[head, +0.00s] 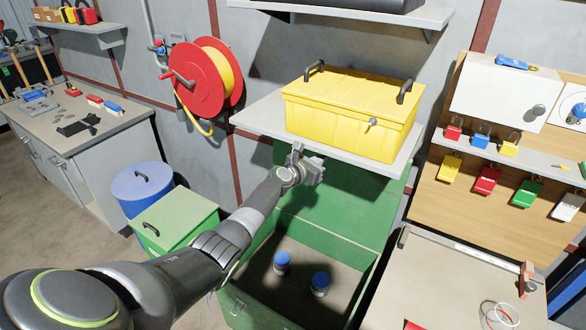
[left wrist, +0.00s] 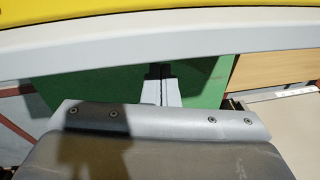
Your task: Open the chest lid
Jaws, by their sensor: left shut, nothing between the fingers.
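A large green chest (head: 250,292) stands on the floor below the wall shelf. Its green lid (head: 340,215) stands raised at the back, so the inside is open to view. Two blue-topped items (head: 282,262) sit on the chest floor. My left gripper (head: 311,167) is above the chest, in front of the raised lid and just below the shelf edge. Its fingers (left wrist: 160,72) are shut and empty, with the green lid (left wrist: 205,85) behind them in the left wrist view. I cannot tell whether they touch the lid. My right gripper is not seen.
A yellow toolbox (head: 345,120) with its lid closed sits on the grey shelf (head: 265,125) close above my gripper. A lidded green bin (head: 183,222) and a blue drum (head: 142,190) stand left. A worktable (head: 440,275) is at the right.

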